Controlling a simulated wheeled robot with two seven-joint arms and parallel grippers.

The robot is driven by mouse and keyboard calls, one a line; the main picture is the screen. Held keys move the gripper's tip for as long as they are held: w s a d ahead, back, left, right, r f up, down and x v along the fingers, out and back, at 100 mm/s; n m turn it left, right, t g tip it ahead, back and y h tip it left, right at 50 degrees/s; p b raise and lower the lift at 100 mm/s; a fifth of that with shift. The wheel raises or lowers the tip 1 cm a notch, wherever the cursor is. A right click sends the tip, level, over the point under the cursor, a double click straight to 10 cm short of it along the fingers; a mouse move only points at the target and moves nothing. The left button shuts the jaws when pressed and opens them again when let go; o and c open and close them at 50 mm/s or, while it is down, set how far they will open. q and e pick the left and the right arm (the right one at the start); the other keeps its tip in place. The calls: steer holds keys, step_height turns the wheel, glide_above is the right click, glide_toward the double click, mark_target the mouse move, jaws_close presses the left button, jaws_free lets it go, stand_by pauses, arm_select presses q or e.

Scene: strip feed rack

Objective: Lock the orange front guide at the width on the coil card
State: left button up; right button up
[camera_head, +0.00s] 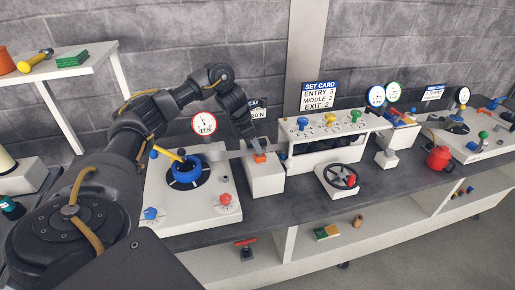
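A small orange piece (260,157), which looks like the orange front guide, sits on top of a white block (265,181) in the middle of the bench. My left arm comes in from the left and bends down over it. My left gripper (256,146) is just above the orange piece; whether it touches it is too small to tell. The finger gap cannot be made out. A small card (258,113) reading "20 N" stands at the wall behind, partly hidden by my arm; no width is readable on it. My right gripper is not in view.
A set card (320,94) stands behind the roller housing (337,126) with coloured knobs. A black handwheel (343,176) is in front. A red pot-like item (438,158) stands right.

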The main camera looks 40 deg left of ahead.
arm_select(q)
steer(key=shift+x, duration=1)
steer(key=shift+r, duration=0.1)
jaws_close()
